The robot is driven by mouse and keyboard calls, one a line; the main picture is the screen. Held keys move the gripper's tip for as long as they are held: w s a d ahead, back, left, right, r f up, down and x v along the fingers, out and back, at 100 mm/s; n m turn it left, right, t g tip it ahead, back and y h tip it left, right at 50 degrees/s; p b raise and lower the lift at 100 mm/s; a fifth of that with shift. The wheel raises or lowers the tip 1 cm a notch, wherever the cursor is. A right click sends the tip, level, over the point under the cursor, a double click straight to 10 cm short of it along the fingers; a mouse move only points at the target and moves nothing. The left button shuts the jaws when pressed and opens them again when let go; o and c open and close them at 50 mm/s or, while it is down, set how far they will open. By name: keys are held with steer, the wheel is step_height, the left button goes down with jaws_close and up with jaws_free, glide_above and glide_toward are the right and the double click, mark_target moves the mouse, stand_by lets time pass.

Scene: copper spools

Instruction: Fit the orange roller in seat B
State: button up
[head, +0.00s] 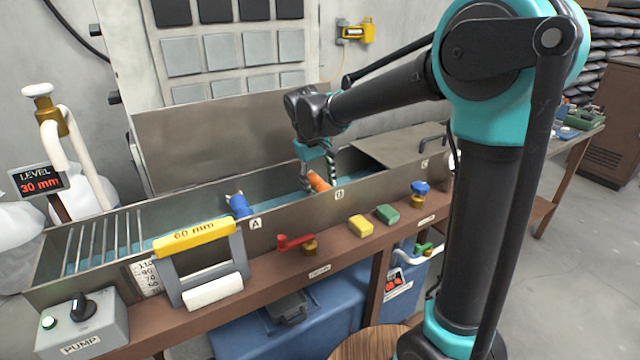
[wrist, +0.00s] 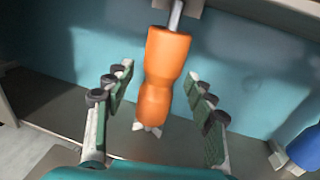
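The orange roller (head: 318,182) is in the trough by label B (head: 339,195), below my gripper (head: 318,172). In the wrist view the orange roller (wrist: 165,75) lies between the two fingers of my gripper (wrist: 160,74), with a visible gap on each side. The fingers are spread and do not appear to touch it. A metal pin at the roller's far end meets a grey bracket (wrist: 178,10) at the trough wall. Whether the pin sits fully in it I cannot tell. White prongs show at the roller's near end.
A blue roller (head: 239,205) is by label A (head: 255,223) and also at the right of the wrist view (wrist: 305,148). The trough's walls (head: 290,215) flank the gripper. Yellow (head: 360,225) and green (head: 387,214) blocks and a red-handled valve (head: 295,241) line the front ledge.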

steer(key=shift+r, duration=0.1)
step_height(320, 180, up, 12)
steer(key=s+a, duration=0.1)
steer(key=a, duration=0.1)
steer(key=shift+s+f, duration=0.15)
steer(key=shift+f, duration=0.05)
stand_by(0.3)
steer(key=shift+s, duration=0.1)
